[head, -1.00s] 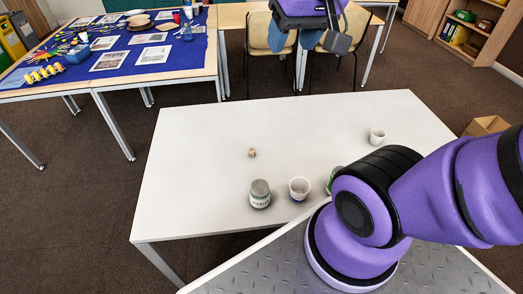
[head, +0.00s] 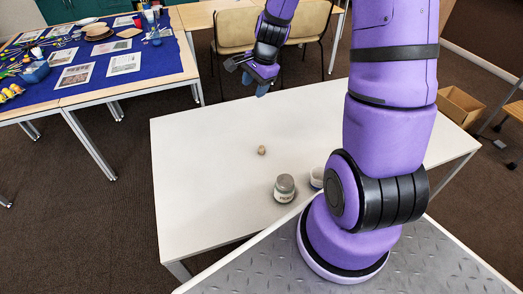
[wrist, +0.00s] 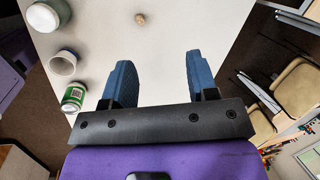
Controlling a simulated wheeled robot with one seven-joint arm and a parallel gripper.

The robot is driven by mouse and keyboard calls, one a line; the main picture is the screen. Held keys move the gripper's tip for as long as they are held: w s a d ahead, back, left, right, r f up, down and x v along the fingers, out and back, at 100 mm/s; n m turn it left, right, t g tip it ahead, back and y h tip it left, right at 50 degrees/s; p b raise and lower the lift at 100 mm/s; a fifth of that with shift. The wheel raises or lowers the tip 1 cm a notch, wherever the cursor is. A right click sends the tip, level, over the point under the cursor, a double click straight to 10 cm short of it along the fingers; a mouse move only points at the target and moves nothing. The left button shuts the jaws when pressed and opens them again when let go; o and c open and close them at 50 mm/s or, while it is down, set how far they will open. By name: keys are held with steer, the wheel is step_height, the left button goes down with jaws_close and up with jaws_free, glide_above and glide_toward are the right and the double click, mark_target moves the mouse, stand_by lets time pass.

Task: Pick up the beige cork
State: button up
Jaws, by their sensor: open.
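The beige cork (head: 262,150) stands alone on the white table (head: 195,180) in the head view. In the wrist view the cork (wrist: 140,19) is small, near the top, beyond the fingertips and between their lines. My gripper (head: 262,82) hangs over the far edge of the table in the head view, well above and behind the cork. In the wrist view the two blue fingers of my gripper (wrist: 157,75) are apart with nothing between them.
A jar with a grey lid (head: 285,187) and a white cup (head: 317,177) stand at the table's near side. A green-labelled can (wrist: 73,97) shows in the wrist view. My arm hides the table's right part. Free room surrounds the cork.

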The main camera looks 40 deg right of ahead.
steer(key=d+f+m, duration=0.4)
steer(key=f+m, duration=0.1)
steer(key=f, duration=0.5)
steer(key=m+y, duration=0.1)
steer(key=m, duration=0.3)
glide_toward(262, 147)
steer(key=shift+g, duration=0.4)
steer(key=x, duration=0.2)
steer(key=w+x, duration=0.1)
steer(key=x, duration=0.1)
steer(key=shift+d, duration=0.1)
steer(key=shift+x, duration=3.2)
jaws_close()
